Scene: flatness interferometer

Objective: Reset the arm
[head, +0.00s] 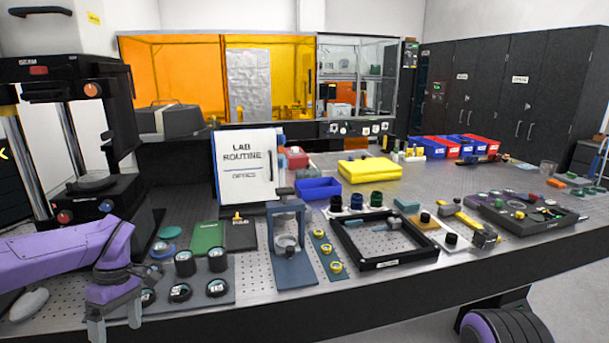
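My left arm comes in from the left, purple with dark joints. Its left gripper (115,325) points down at the front left edge of the bench. Its two grey fingers stand apart with nothing visible between them, and the lower tips are close to the bottom of the picture. It is just left of a dark plate (215,288) holding several black round pieces. My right gripper is not in view. A purple and black rounded part at the bottom right may be part of me.
A blue-based stand (290,268), a black frame (385,262), a yellow tray (370,170), a blue bin (318,188) and a lab routine board (245,168) crowd the perforated bench (440,275). A tall black machine (95,190) stands at left.

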